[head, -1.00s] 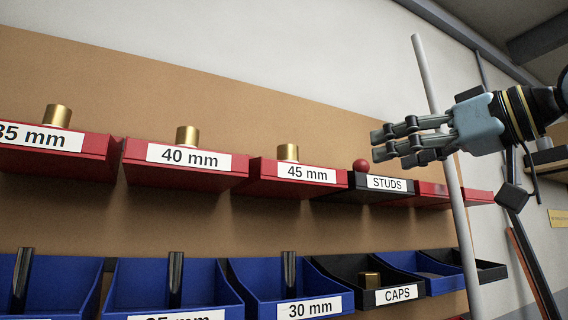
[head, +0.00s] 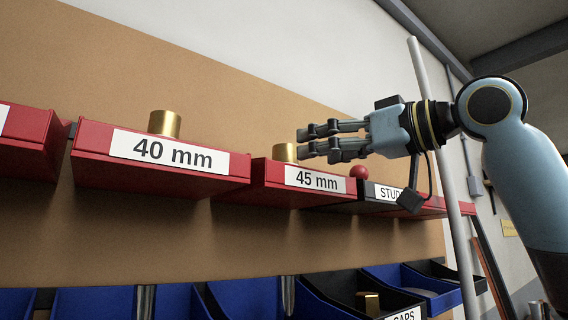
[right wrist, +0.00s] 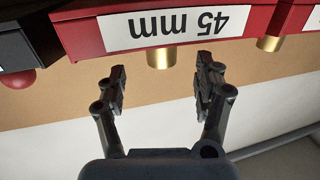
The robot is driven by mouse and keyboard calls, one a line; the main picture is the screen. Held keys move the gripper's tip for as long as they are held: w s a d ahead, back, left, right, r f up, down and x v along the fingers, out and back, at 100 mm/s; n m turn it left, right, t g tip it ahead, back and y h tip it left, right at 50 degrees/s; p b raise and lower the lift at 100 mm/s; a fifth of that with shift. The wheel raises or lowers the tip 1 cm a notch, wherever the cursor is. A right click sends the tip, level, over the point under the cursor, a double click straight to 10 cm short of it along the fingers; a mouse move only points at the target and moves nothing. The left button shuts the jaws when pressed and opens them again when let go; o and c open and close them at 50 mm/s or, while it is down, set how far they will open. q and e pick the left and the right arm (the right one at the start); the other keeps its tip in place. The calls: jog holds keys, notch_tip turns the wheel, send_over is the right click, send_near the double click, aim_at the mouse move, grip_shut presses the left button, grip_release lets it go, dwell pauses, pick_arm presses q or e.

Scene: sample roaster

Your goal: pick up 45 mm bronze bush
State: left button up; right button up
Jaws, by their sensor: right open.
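The 45 mm bronze bush (head: 284,152) stands in the red bin labelled 45 mm (head: 262,172), its brassy top showing above the bin's front. My right gripper (head: 302,142) is at the right of the bush in the head view, its fingers pointing left towards it. In the right wrist view, which is upside down, the bush (right wrist: 160,57) shows ahead of and between the two open fingers of the right gripper (right wrist: 162,80). The fingers look empty. The bush's lower part is hidden by the bin. My left gripper is not in view.
The 40 mm bin (head: 90,160) with its bush (head: 164,123) is to the left. The black STUDS bin (head: 368,190) with a red ball (head: 359,172) is to the right. A grey pole (head: 430,100) stands behind my right arm. Blue bins (head: 250,298) are below.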

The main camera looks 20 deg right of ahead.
aim_at(290, 157)
jog(key=shift+w+a+r, duration=0.1)
jog(key=shift+w+a, duration=0.3)
jog(key=shift+w, duration=0.15)
jog(key=shift+w+a, duration=0.15)
jog(key=shift+w, duration=0.1)
jog(key=shift+w+a, duration=0.1)
jog(key=shift+w+a+p, duration=0.1)
jog(key=shift+w+p, duration=0.1)
jog(key=shift+p, duration=0.35)
jog(key=p+x, duration=0.2)
jog(key=x, duration=0.2)
jog(key=shift+w+a, duration=0.25)
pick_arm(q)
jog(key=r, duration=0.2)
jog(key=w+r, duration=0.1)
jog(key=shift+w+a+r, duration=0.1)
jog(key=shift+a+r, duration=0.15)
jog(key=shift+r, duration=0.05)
pick_arm(e)
jog(key=shift+s+d, duration=0.1)
jog(key=shift+d, duration=0.05)
jog(key=shift+c, duration=1)
grip_shut()
